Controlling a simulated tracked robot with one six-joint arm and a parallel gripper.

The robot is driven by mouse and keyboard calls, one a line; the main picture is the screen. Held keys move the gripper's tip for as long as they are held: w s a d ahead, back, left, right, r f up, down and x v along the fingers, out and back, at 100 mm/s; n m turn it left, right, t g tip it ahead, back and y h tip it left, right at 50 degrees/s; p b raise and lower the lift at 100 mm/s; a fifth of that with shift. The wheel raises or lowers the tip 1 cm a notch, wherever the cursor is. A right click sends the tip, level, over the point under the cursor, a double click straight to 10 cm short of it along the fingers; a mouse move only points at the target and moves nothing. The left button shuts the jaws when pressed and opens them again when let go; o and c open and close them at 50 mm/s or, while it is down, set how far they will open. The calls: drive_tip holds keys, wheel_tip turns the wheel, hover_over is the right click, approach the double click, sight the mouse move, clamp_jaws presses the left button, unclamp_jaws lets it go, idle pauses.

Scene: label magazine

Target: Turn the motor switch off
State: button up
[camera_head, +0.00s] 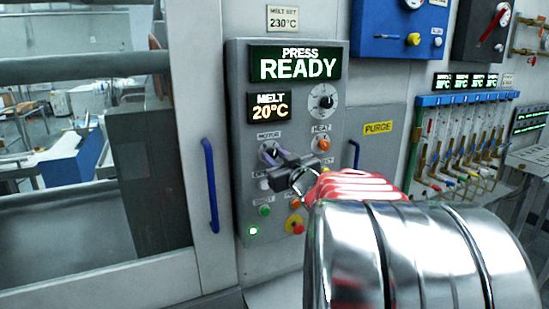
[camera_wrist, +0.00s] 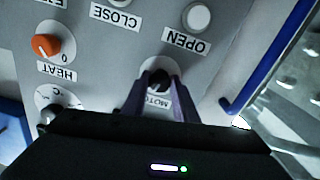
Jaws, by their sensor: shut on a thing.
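The motor switch is a dark round knob on a white dial, labelled MOTOR, on the grey control panel. It shows in the wrist view (camera_wrist: 158,77), and in the head view its dial (camera_head: 267,149) is partly hidden by my fingers. My gripper (camera_head: 274,158) reaches the panel from the right. In the wrist view its two dark purple fingers (camera_wrist: 160,86) stand on either side of the knob and are shut on it. The knob's pointer direction is hard to read between the fingers.
The orange HEAT knob (camera_head: 322,144) sits right of the motor switch. White OPEN (camera_wrist: 197,16) and CLOSE buttons and a red-and-yellow button (camera_head: 297,225) are below it. A blue handle (camera_head: 210,185) stands at the left. The display (camera_head: 297,64) reads PRESS READY.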

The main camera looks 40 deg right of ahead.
drive_tip(key=n, duration=0.5)
drive_tip(key=shift+a+n, duration=0.1)
drive_tip(key=shift+n, duration=0.2)
drive_tip(key=n, duration=0.5)
drive_tip(key=shift+f, duration=0.15)
drive_tip(key=o, duration=1.1)
drive_tip(key=shift+c, duration=0.2)
drive_tip(key=shift+s, duration=0.1)
drive_tip(key=v, duration=1.3)
drive_tip(key=shift+s, duration=0.3)
drive_tip(key=shift+a+f, duration=0.1)
drive_tip(key=shift+f, duration=0.05)
